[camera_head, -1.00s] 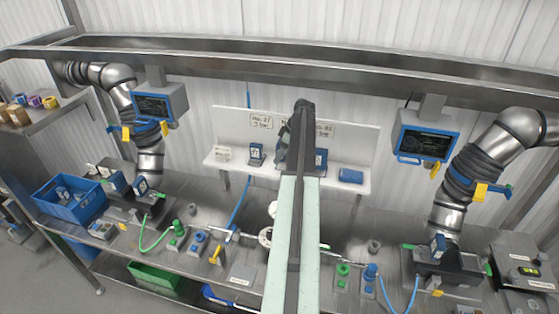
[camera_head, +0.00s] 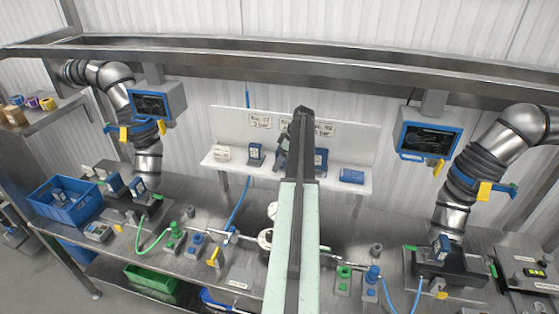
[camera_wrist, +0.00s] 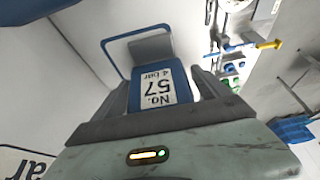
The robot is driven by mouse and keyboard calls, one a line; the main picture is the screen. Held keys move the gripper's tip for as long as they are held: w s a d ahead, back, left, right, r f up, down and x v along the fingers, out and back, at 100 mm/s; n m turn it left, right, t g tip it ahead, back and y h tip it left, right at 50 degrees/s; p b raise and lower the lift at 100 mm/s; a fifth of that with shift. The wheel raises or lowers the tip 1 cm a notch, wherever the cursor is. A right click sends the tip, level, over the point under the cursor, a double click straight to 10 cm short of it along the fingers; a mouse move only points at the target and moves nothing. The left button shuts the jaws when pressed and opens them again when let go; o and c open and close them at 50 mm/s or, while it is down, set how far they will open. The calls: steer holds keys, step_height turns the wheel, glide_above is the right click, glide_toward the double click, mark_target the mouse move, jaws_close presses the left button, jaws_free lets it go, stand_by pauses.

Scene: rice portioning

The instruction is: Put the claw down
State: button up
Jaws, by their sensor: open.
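In the wrist view, a blue claw (camera_wrist: 158,88) with a white label reading "No. 57 4 bar" stands between the two dark fingers of my gripper (camera_wrist: 160,80). The fingers are open, one on each side of it; whether they touch it I cannot tell. A thin blue loop and a grey block show above the label. In the head view my arm hides most of my gripper. A blue labelled piece (camera_head: 320,158) shows just right of the arm at the white shelf (camera_head: 215,163); whether it rests there I cannot tell.
The shelf also holds a blue labelled unit (camera_head: 256,153) and a blue block (camera_head: 351,176). The steel bench (camera_head: 180,262) below carries valves, hoses and a blue crate (camera_head: 68,203). Steel ducts with screens (camera_head: 430,140) stand on both sides.

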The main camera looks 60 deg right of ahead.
steer(key=a+p+v, duration=0.1)
steer(key=p+v, duration=0.6)
steer(key=shift+d+r, duration=0.4)
steer(key=shift+d, duration=0.15)
